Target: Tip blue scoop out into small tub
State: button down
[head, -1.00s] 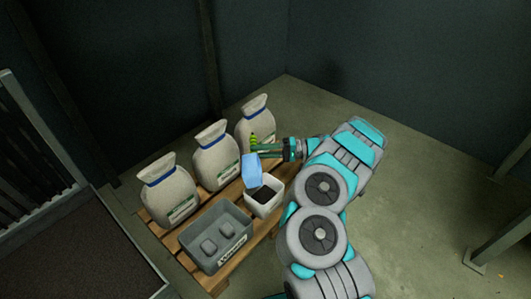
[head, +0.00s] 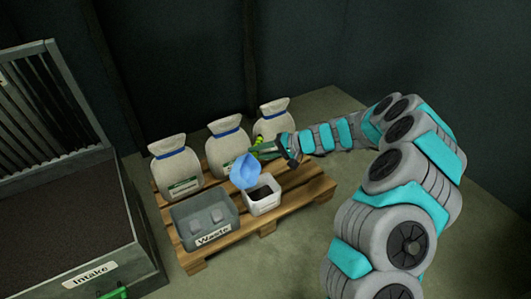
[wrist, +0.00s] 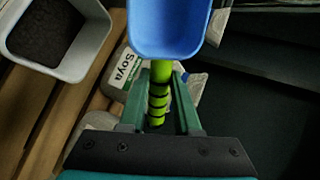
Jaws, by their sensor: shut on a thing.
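The blue scoop (head: 243,172) has a green ribbed handle (wrist: 159,95). My gripper (head: 272,148) is shut on this handle and holds the scoop in the air. The scoop is tilted, above and at the left rim of the small white tub (head: 264,205) in the head view. Dark material (head: 261,193) lies in the tub, which also shows at the upper left of the wrist view (wrist: 92,52). The visible part of the scoop's inside (wrist: 168,22) looks plain blue in the wrist view; the rest is cut off.
Three sacks stand behind, the rightmost (head: 276,122) near my gripper. The Intake bin (head: 92,274) is at the left. Floor is open on the right.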

aim_at(255, 157)
jog(key=shift+s+a+r+g+h, duration=0.2)
jog(key=shift+s+r+h, duration=0.2)
jog(key=shift+h, duration=0.35)
jog(key=shift+s+a+r+g+h, duration=0.25)
jog(key=shift+s+h, duration=0.25)
jog(key=shift+h, duration=0.25)
jog(key=shift+s+a+r+h+p, duration=0.1)
jog(key=shift+s+r+h+p, duration=0.3)
jog(key=shift+p, duration=0.7)
jog(key=s+h+p, duration=0.1)
jog(key=p, duration=0.3)
jog(key=r+h+p, duration=0.1)
jog(key=h+p, duration=0.1)
jog(key=p, duration=0.3)
jog(key=s+a+r+g+h+p, duration=0.1)
jog(key=p, duration=0.4)
jog(key=shift+s+h, duration=0.35)
jog(key=shift+h, duration=0.05)
jog(key=shift+s+h+p, duration=0.1)
jog(key=shift+h+p, duration=0.2)
jog(key=shift+p, duration=0.75)
jog(key=shift+s+r+p, duration=0.1)
jog(key=shift+s+p, duration=0.05)
jog(key=shift+p, duration=0.55)
jog(key=shift+s+h+p, duration=0.1)
jog(key=shift+h+p, duration=0.3)
